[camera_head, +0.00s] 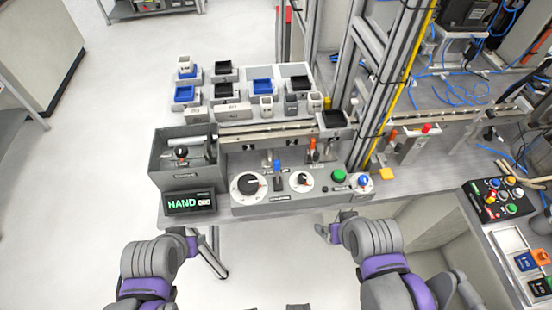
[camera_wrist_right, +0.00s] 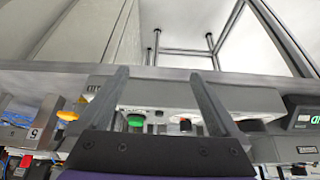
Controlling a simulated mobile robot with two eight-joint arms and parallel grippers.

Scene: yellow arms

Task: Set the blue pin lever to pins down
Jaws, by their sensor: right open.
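The blue pin lever (camera_head: 277,165) stands at the back edge of the grey control console, with its blue handle above a dark slot; its exact setting is too small to read. My right gripper (camera_head: 326,233) is in front of the console, low and to the right of the lever, touching nothing. In the right wrist view its two fingers (camera_wrist_right: 158,76) are spread and empty, facing the console. I cannot make out the lever there. My left gripper (camera_head: 191,243) is in front of the HAND display, apart from the console; its jaws are too small to judge.
The console (camera_head: 325,197) also carries two dials, a green button (camera_head: 339,176) and a blue knob (camera_head: 364,181). An orange-topped lever (camera_head: 313,145) stands behind it. A grey bin (camera_head: 183,177) and the HAND display (camera_head: 190,202) are at the left. A metal post rises at the right.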

